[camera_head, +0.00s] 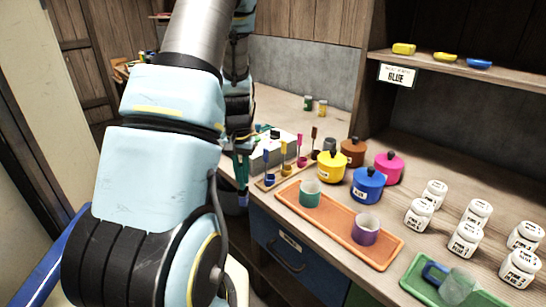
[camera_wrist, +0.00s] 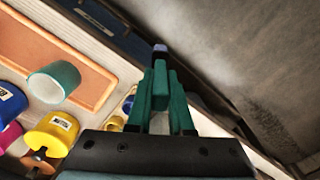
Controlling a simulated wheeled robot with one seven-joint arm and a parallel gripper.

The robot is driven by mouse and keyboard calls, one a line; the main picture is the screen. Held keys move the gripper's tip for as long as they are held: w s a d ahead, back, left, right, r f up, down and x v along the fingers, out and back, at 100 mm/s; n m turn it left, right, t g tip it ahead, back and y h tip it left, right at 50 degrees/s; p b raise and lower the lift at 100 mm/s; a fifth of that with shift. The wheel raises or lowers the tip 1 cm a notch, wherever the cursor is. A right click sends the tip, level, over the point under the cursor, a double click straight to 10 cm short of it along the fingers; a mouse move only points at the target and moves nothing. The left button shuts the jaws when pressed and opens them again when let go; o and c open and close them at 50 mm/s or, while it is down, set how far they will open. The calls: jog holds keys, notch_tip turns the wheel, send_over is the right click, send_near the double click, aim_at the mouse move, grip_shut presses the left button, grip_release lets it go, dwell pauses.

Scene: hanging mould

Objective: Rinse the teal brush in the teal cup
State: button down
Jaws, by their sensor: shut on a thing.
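My gripper (camera_head: 241,176) points down beside the counter's front edge, left of the orange tray. In the wrist view my gripper (camera_wrist: 161,105) is shut on the teal brush (camera_wrist: 160,84), whose purple-blue tip (camera_wrist: 160,48) extends past the fingers. The brush tip (camera_head: 243,200) also shows in the head view, apart from the cup. The teal cup (camera_head: 311,193) stands upright at the left end of the orange tray (camera_head: 335,219). It also shows in the wrist view (camera_wrist: 53,82), left of the gripper. Its contents cannot be made out.
A purple cup (camera_head: 366,229) shares the tray. A brush rack (camera_head: 267,184) with several brushes stands behind its left end. A blue pot (camera_head: 368,185), a yellow pot (camera_head: 333,166) and other pots stand behind the tray. White jars (camera_head: 418,215) and a green tray (camera_head: 413,284) are at right.

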jog(key=a+f+n, duration=0.2)
jog(key=a, duration=0.1)
jog(key=a+f+n, duration=0.1)
jog(key=a, duration=0.1)
jog(key=shift+s+a, duration=0.1)
jog(key=shift+s, duration=0.15)
jog(key=shift+w+r, duration=0.1)
